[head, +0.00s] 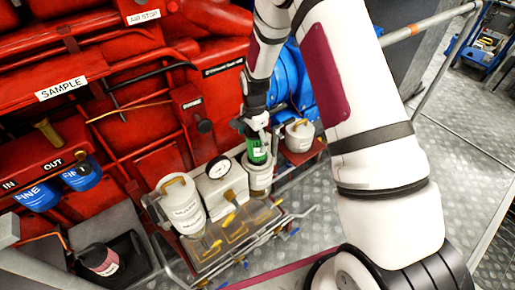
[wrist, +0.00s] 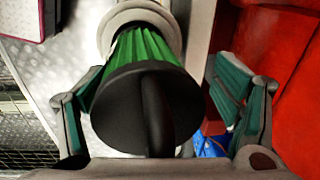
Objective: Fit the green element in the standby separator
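The green element (head: 257,152) is a pleated green cylinder with a black end cap and a handle bar, filling the middle of the wrist view (wrist: 147,105). Its far end is at the mouth of a pale open separator bowl (head: 259,178), whose rim shows in the wrist view (wrist: 112,22). Green pleats show above the rim; how deep the element sits is hidden. My gripper (head: 257,124) is directly above the element. In the wrist view my gripper (wrist: 160,105) has its fingers spread on either side of the cap, with a clear gap on the right.
A white lidded separator (head: 183,206) and a gauge block (head: 220,185) stand left of the bowl. Another lidded separator (head: 299,134) stands right of it. A drip tray (head: 235,237) with yellow-handled valves lies in front. Red engine panels rise behind; the plate floor at right is open.

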